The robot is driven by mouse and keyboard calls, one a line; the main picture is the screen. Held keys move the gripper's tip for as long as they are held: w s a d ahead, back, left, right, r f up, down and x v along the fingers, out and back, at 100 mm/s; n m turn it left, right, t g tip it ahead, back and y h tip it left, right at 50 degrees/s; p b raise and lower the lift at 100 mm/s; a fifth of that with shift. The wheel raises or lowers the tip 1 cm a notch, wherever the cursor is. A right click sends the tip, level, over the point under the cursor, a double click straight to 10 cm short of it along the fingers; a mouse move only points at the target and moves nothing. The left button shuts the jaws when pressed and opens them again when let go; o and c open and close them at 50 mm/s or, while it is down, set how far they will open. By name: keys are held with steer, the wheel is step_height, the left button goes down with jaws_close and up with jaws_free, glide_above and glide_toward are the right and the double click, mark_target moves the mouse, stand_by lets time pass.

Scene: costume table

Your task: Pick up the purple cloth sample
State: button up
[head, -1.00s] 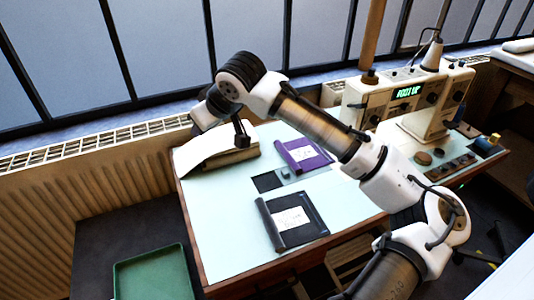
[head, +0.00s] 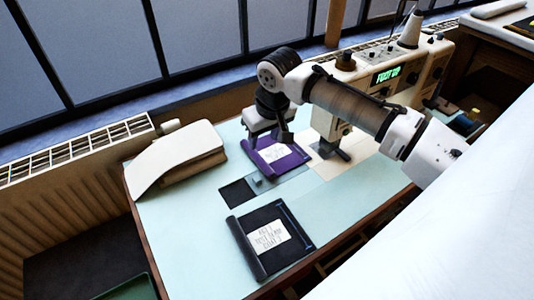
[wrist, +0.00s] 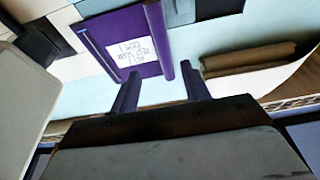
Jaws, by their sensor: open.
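The purple cloth sample (head: 281,159) lies flat on the pale blue table beside the sewing machine, with a white handwritten label on it and a rolled edge. It also shows in the wrist view (wrist: 112,28), with its roll (wrist: 158,40) running along its right side. My gripper (head: 272,140) is over the far left part of the sample in the head view. In the wrist view my gripper (wrist: 158,80) has its two fingers apart, with nothing between them. The fingertips point toward the rolled edge, and I cannot tell how high above it they are.
A black cloth sample (head: 272,240) with a white label lies nearer on the table (head: 180,225). A folded cream cloth (head: 180,153) lies at the left. The sewing machine (head: 405,80) stands to the right. A green tray (head: 130,290) is at the lower left.

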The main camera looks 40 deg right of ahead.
mark_target(257, 156)
steer(key=x, duration=0.7)
steer(key=shift+w+a+f, duration=0.2)
steer(key=shift+a+f, duration=0.05)
steer(key=shift+a, duration=0.05)
jaws_close()
